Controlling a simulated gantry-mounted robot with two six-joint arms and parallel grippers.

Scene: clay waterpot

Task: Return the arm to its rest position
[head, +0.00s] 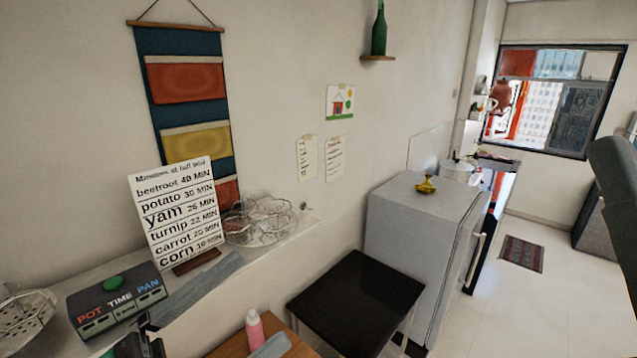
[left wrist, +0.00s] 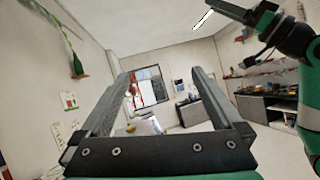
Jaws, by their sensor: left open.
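My left gripper (head: 262,298) is at the lower left of the head view, its fingers apart with nothing between them. One finger passes in front of the white shelf and the other is cut off by the bottom edge. In the left wrist view, the open fingers (left wrist: 164,73) point toward the far window, with only free air between them. Green and black links of my other arm (left wrist: 285,45) show at the upper right there. A dark part (head: 615,185), likely of that arm, is at the head view's right edge.
The shelf holds a pot-timer box (head: 118,303), a word sign (head: 178,215), wire baskets (head: 262,222) and a colander (head: 22,318). A pink bottle (head: 255,330) stands close to the left gripper. A black-topped stool (head: 355,300) and grey fridge (head: 420,240) stand beyond.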

